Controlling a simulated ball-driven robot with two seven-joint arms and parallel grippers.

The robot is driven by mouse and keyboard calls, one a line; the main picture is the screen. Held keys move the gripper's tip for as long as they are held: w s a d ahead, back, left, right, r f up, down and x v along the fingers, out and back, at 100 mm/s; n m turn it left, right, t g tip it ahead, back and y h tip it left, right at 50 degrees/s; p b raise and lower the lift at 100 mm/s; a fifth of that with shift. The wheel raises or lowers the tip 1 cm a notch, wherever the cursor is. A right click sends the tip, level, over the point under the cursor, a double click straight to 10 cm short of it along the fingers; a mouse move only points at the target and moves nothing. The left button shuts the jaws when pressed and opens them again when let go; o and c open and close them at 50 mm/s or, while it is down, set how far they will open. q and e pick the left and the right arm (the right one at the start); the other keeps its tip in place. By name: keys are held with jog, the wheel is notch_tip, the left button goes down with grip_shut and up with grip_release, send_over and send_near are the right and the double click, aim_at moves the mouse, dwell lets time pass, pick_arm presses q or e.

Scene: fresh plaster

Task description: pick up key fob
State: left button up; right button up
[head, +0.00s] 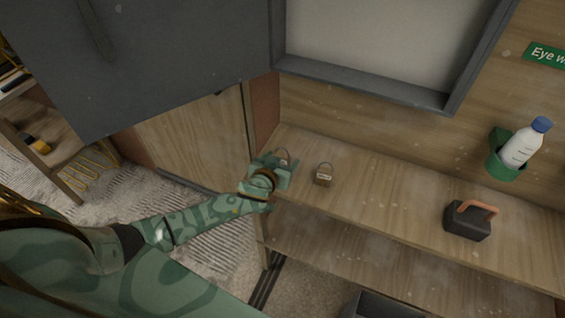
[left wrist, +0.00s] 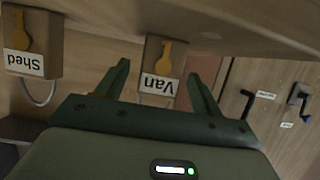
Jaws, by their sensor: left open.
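Two wooden key fobs with metal loops and yellow key shapes stand on the shelf. In the left wrist view, which is upside down, the one labelled Van (left wrist: 160,68) is between the finger directions of my left gripper (left wrist: 158,72). The one labelled Shed (left wrist: 32,42) is to its left, outside the fingers. In the head view my left gripper (head: 277,170) is open at the shelf's left end and partly hides the Van fob (head: 282,155). The Shed fob (head: 323,177) stands just right of it. I cannot tell whether the fingers touch the Van fob. My right gripper is not in view.
The wooden shelf (head: 385,205) is clear between the Shed fob and a black box with an orange handle (head: 467,222). A white bottle (head: 522,147) sits in a green wall holder (head: 503,167). A grey door (head: 170,60) hangs open at upper left.

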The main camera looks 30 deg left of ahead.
pick_arm(q)
jog(key=shift+w+f, duration=0.3)
jog(key=shift+w, duration=0.3)
jog(key=c, duration=1.1)
jog(key=shift+o, duration=0.2)
jog(key=shift+r, duration=0.15)
